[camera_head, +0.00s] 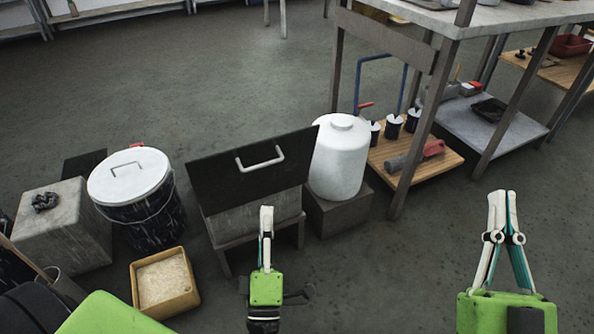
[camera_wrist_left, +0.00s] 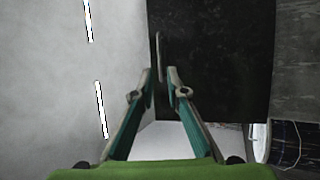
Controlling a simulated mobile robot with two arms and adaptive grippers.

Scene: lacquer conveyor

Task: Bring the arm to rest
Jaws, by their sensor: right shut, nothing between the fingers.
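My left gripper (camera_head: 266,210) stands low in the middle of the head view, seen nearly edge-on. In the left wrist view its two fingertips (camera_wrist_left: 160,71) are apart, with a thin pale handle (camera_wrist_left: 158,50) showing in line with the gap against a black surface. In the head view the gripper overlaps the front of a box with a black lid (camera_head: 215,172), just below the lid's pale handle (camera_head: 260,158). My right gripper (camera_head: 501,195) is shut and empty above bare floor at the right, pointing away.
A white-lidded bucket (camera_head: 128,175) and a tan bin (camera_head: 162,282) stand left of the box. A white jug (camera_head: 339,160) stands right of it. A workbench (camera_head: 455,20) with a wooden lower shelf (camera_head: 440,168) stands at upper right. Floor (camera_head: 390,260) between my grippers is clear.

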